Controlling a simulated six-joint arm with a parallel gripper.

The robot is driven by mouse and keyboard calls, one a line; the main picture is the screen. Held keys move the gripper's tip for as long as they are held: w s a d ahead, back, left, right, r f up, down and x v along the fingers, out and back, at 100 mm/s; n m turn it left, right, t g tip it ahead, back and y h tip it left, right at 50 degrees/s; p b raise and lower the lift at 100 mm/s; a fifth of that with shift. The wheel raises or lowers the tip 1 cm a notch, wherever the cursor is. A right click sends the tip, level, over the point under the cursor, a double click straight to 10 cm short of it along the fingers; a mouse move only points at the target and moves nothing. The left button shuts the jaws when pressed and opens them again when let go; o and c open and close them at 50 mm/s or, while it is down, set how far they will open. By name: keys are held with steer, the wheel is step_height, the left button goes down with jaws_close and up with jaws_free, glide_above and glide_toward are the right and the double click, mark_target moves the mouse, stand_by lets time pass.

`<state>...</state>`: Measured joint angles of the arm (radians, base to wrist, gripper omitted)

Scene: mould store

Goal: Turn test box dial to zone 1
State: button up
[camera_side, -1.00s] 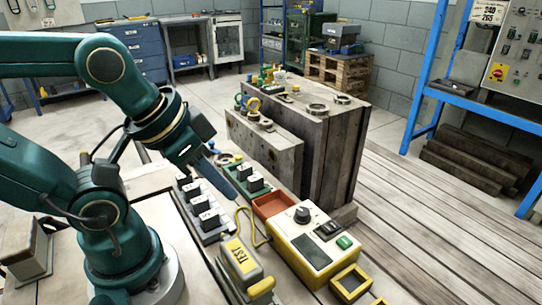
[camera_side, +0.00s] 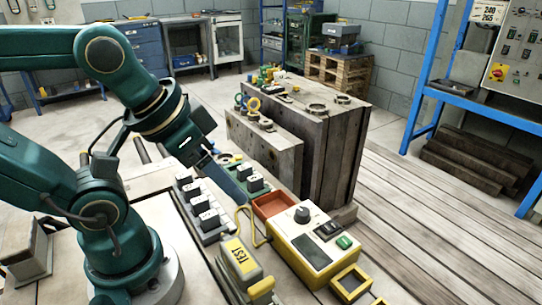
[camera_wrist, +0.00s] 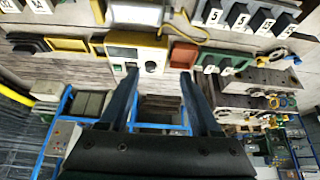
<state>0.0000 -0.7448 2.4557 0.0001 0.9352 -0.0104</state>
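The test box (camera_side: 288,232) is a yellow box with a pale face, a dark window and a green button (camera_side: 344,242). Its round dark dial (camera_side: 302,215) sits on the top face, and the pointer's setting is too small to read. In the wrist view the test box (camera_wrist: 122,52) appears beyond the fingertips, with the dial (camera_wrist: 150,66) between them in the picture. My gripper (camera_wrist: 158,76) is open and empty, its two dark blue fingers well apart. In the side view my gripper (camera_side: 236,192) is left of the dial, apart from it, beside the block rows.
A red tray (camera_side: 273,204) adjoins the test box. Numbered blocks (camera_side: 208,219) stand in a rack near my gripper. A yellow-cased TEST unit (camera_side: 240,259) with a cable lies in front. Large mould blocks (camera_side: 318,150) stand behind. A yellow frame (camera_side: 350,284) lies to the right.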

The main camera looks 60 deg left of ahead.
steer(key=w+r, duration=0.3)
steer(key=w, duration=0.1)
steer(key=g, duration=0.5)
glide_above(303, 211)
step_height(303, 211, down, 8)
steer(key=shift+w+f, duration=0.1)
steer(key=shift+f+g, duration=0.3)
steer(key=shift+f, duration=2.5)
jaws_close()
